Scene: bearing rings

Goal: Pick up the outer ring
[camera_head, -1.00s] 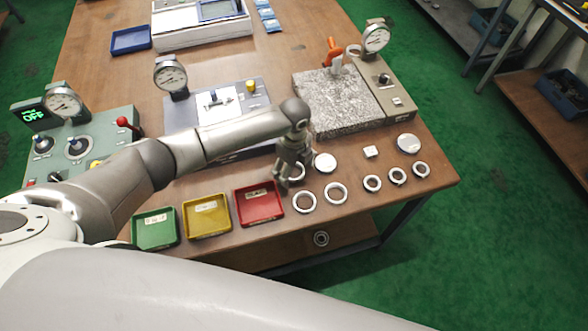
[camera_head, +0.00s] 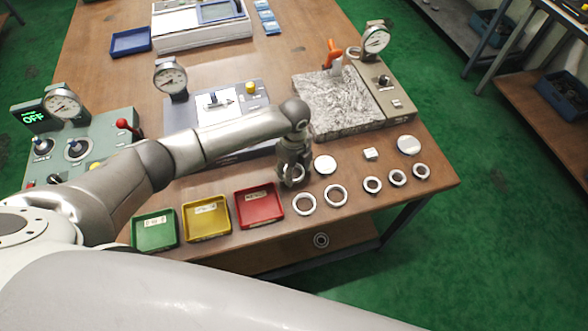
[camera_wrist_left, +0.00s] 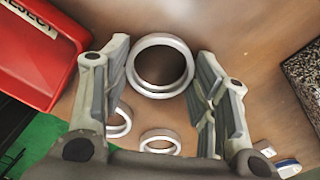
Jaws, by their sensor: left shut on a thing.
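My left gripper (camera_head: 294,180) is low over the table near its front edge, just right of the red tray. In the left wrist view its two fingers (camera_wrist_left: 160,68) are shut on a large silver outer ring (camera_wrist_left: 160,91), one finger on each side. The fingers largely hide this ring in the head view. Two other large rings lie flat on the table in front of and to the right of the gripper, one nearer (camera_head: 304,213) and one further right (camera_head: 336,203). My right gripper is not in view.
Red (camera_head: 279,218), yellow (camera_head: 229,232) and green (camera_head: 175,242) trays line the front edge to the left. Several smaller rings, a white disc (camera_head: 325,164) and a small block (camera_head: 371,153) lie to the right.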

